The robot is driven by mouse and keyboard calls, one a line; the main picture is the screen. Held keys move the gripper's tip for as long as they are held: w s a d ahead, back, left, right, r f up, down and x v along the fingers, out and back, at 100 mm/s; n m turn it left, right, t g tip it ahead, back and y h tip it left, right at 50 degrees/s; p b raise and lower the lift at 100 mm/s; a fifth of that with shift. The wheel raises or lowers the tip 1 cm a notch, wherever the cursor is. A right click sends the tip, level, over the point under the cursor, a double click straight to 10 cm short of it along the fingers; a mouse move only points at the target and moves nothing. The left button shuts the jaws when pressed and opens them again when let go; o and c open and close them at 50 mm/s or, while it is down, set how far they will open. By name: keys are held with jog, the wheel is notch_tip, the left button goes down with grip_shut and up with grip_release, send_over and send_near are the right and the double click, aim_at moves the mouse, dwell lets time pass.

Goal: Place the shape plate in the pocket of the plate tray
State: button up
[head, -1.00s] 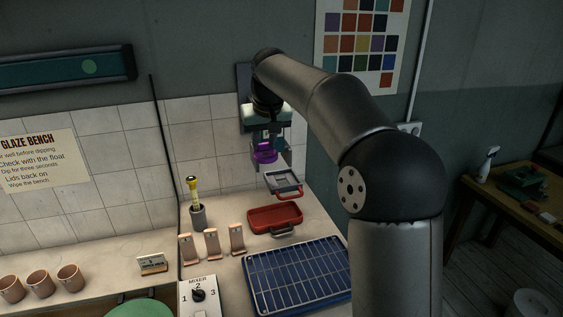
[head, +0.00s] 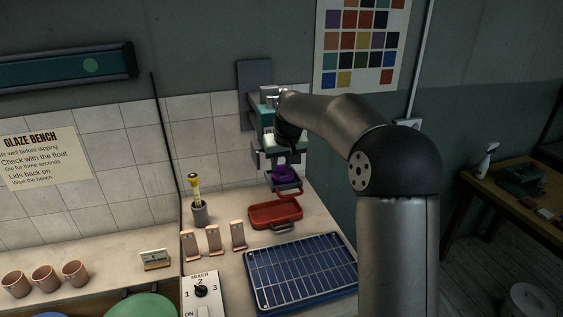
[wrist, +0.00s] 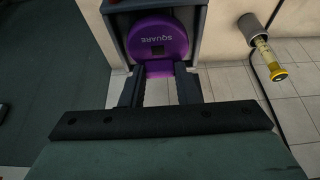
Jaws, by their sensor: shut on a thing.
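The shape plate is a purple disc (wrist: 158,40) marked SQUARE with a small square hole, in the wrist view. My gripper (wrist: 160,87) is shut on its edge tab. In the head view the purple plate (head: 284,172) is at the plate tray (head: 297,186), a small grey tray with a red handle below the wall-mounted machine. Dark grey walls flank the disc in the wrist view. I cannot tell whether the plate is seated in the pocket or just above it. The pocket is mostly hidden by the plate.
A blue tray with a wire rack (head: 300,272) is nearer. Several pinkish stands (head: 214,238) and a grey cup holding a yellow-topped tool (head: 199,213) stand to the left. The tiled wall is close behind.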

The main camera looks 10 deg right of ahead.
aim_at(282, 169)
jog(key=o, duration=0.5)
jog(key=shift+f, duration=0.15)
jog(key=o, duration=0.5)
jog(key=shift+c, duration=0.2)
jog(key=shift+r, duration=0.55)
jog(key=shift+s+d+r+b, duration=0.15)
jog(key=shift+s+r+b, duration=0.6)
jog(key=shift+s+r, duration=0.2)
jog(key=s+d+b, duration=0.1)
jog(key=s+b, duration=0.3)
jog(key=s, duration=0.7)
jog(key=s+f+g, duration=0.1)
jog(key=s+f, duration=0.4)
jog(key=s, duration=0.4)
jog(key=s+f+m+g, duration=0.1)
jog(key=s+f, duration=0.5)
jog(key=s, duration=0.4)
jog(key=s+f+g, duration=0.1)
jog(key=s+f, duration=0.4)
jog(key=s, duration=0.5)
jog(key=shift+s+a+f+g+h, duration=0.15)
jog(key=shift+a+f+g+h, duration=0.15)
jog(key=shift+g, duration=0.1)
